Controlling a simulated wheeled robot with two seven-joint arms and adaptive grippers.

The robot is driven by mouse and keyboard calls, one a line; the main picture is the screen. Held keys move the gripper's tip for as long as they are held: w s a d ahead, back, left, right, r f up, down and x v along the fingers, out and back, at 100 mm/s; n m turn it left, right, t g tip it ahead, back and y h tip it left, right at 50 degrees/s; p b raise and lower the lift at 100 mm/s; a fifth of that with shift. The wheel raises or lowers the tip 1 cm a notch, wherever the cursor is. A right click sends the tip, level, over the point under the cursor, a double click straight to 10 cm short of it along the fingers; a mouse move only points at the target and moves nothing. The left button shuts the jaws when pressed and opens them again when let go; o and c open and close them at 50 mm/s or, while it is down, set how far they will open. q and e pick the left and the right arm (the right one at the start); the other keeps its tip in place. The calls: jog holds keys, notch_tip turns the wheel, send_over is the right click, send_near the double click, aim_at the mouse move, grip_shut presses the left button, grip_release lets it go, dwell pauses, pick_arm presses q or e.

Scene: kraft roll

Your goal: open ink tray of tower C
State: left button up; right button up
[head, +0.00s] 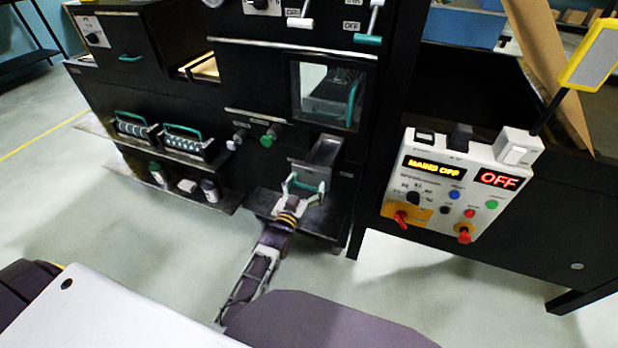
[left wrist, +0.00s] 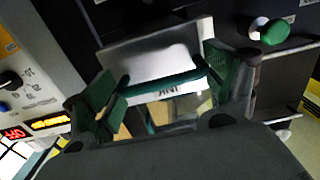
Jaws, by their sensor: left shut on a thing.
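A grey metal ink tray (head: 325,152) juts out from the lower front of a black tower, under a window. It has a green bar handle (head: 305,184). My left gripper (head: 299,192) is at this handle and shut on it. In the left wrist view my left gripper (left wrist: 166,88) has its green-padded fingers at the two ends of the green handle (left wrist: 163,80). Upside-down lettering shows below the bar, and the pale tray (left wrist: 160,52) lies behind it. The fingers partly hide the handle's ends. My right gripper is in neither view.
A control panel (head: 455,190) reading OFF and MAINS OFF stands to the right. Green and white knobs (head: 268,137) are just left of the tray. A shelf with bottles (head: 187,186) and rollers with green handles (head: 185,140) are further left. Pale floor is clear in front.

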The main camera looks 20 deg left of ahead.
pick_arm(q)
jog(key=s+p, duration=0.1)
jog(key=s, duration=0.2)
jog(key=shift+s+r+p, duration=0.15)
jog(key=shift+r+p, duration=0.05)
jog(key=shift+p, duration=0.15)
jog(key=shift+s+a+p, duration=0.15)
jog(key=shift+s+p, duration=1.15)
jog(key=shift+s, duration=1.35)
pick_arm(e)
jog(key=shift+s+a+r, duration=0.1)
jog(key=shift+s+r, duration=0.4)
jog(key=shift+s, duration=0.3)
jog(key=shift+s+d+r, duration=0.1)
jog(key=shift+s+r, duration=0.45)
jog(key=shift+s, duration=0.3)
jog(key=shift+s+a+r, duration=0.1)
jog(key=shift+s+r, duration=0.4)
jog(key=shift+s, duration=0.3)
